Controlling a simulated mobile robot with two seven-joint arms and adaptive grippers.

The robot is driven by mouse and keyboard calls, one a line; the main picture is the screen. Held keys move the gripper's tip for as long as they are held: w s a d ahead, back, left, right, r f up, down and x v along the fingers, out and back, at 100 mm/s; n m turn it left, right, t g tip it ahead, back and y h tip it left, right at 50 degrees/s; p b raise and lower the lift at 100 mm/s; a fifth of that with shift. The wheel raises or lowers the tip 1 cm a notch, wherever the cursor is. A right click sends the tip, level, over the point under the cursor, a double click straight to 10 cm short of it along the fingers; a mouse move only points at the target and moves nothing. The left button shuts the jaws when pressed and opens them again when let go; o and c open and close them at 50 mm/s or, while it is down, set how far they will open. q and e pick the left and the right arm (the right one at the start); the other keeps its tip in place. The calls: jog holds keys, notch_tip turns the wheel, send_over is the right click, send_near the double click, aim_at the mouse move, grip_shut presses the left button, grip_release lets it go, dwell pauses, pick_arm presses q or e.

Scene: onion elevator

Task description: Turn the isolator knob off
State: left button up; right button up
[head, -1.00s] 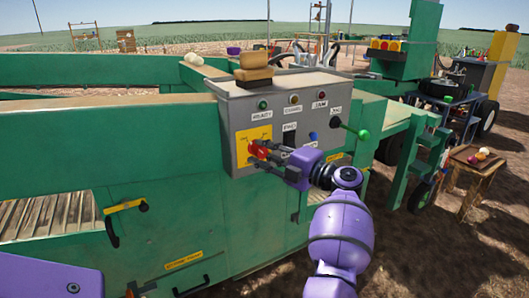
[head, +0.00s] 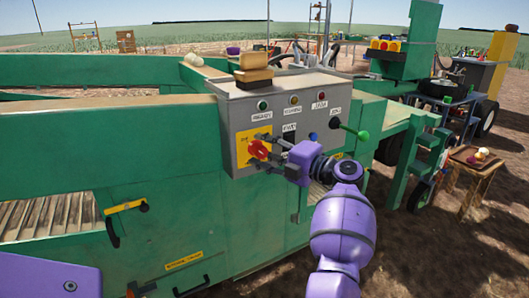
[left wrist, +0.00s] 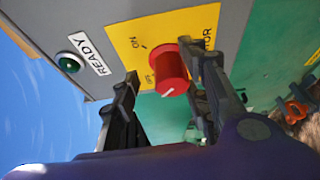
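The red isolator knob (head: 259,149) sits on a yellow plate on the grey control box. In the left wrist view the knob (left wrist: 170,72) stands between my fingers. A short white mark shows on its end; ON and a second, partly hidden label are printed beside it. I cannot tell its exact setting. My left gripper (head: 270,152) is open just right of and in front of the knob, fingers pointing at it. The two fingers also show apart in the left wrist view (left wrist: 160,76), with no clear contact. My right gripper is out of view.
The grey control box (head: 228,112) carries lamps, labelled switches and a green-knobbed lever (head: 362,135) to the right of my gripper. The green machine wall (head: 150,145) runs left. A wooden stool (head: 474,170) stands at right.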

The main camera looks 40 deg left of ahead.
pick_arm(q)
jog(key=shift+f, duration=0.25)
jog(key=shift+d, duration=0.3)
jog(key=d, duration=1.1)
jog(key=shift+d, duration=0.25)
jog(key=shift+r, duration=0.1)
